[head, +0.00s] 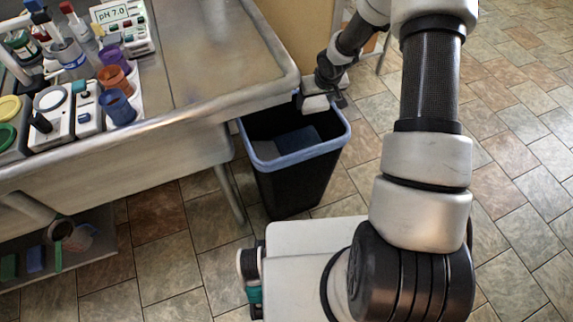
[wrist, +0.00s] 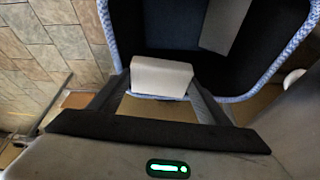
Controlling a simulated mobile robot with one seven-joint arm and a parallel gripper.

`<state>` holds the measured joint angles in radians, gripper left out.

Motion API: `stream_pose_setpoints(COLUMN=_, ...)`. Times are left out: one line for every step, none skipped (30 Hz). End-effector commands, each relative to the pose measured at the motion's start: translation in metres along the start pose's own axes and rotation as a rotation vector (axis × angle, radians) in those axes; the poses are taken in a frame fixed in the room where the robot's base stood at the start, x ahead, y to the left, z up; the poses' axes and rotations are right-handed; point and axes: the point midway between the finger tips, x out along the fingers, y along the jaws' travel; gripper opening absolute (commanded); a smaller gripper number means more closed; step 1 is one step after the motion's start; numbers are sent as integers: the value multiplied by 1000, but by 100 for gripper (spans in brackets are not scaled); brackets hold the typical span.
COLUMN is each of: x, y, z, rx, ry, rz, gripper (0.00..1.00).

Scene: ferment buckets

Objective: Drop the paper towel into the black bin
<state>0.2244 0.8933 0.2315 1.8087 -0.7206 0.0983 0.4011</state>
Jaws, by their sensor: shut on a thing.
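The black bin (head: 290,183) stands on the floor beside the table, with a blue-lined rim. Its open mouth fills the upper part of the wrist view, where the blue rim (wrist: 285,52) shows. My gripper (head: 322,103) is over the far part of the bin's mouth. It is shut on a white block-shaped thing, the paper towel (wrist: 160,77), which sits between the two fingers. The paper towel (head: 315,104) also shows at the gripper's end in the head view. In the wrist view it overlaps the bin's rim; its exact height above the rim is hard to tell.
The metal table (head: 215,45) reaches close to the bin's left side, its corner beside my gripper. Coloured cups (head: 117,106), bottles and a pH meter (head: 122,14) stand on it. Grey and bluish flat pieces lie inside the bin. Tiled floor to the right is clear.

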Motion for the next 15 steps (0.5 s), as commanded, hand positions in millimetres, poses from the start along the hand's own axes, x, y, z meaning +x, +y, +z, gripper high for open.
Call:
stream_pose_setpoints(x=2, y=0, z=0, rx=0, ry=1, rz=0, gripper=50)
stream_pose_setpoints(x=2, y=0, z=0, rx=0, ry=1, rz=0, gripper=50)
stream_pose_setpoints(x=2, y=0, z=0, rx=0, ry=1, rz=0, gripper=50)
stream_pose_setpoints(x=1, y=0, z=0, rx=0, ry=1, rz=0, gripper=50)
stream_pose_setpoints(x=1, y=0, z=0, rx=0, ry=1, rz=0, gripper=50)
stream_pose_setpoints(x=1, y=0, z=0, rx=0, ry=1, rz=0, gripper=50)
stream_pose_setpoints(x=1, y=0, z=0, rx=0, ry=1, rz=0, gripper=50)
stream_pose_setpoints(x=1, y=0, z=0, rx=0, ry=0, rz=0, gripper=72)
stream_pose_setpoints(x=1, y=0, z=0, rx=0, ry=0, rz=0, gripper=79)
stream_pose_setpoints(x=1, y=0, z=0, rx=0, ry=0, rz=0, gripper=84)
stream_pose_setpoints(x=1, y=0, z=0, rx=0, ry=0, rz=0, gripper=89)
stream_pose_setpoints(x=1, y=0, z=0, rx=0, ry=0, rz=0, gripper=92)
stream_pose_setpoints(x=1, y=0, z=0, rx=0, ry=0, rz=0, gripper=92)
stream_pose_setpoints(x=1, y=0, z=0, rx=0, ry=0, rz=0, gripper=92)
stream_pose_setpoints(x=1, y=0, z=0, rx=0, ry=0, rz=0, gripper=92)
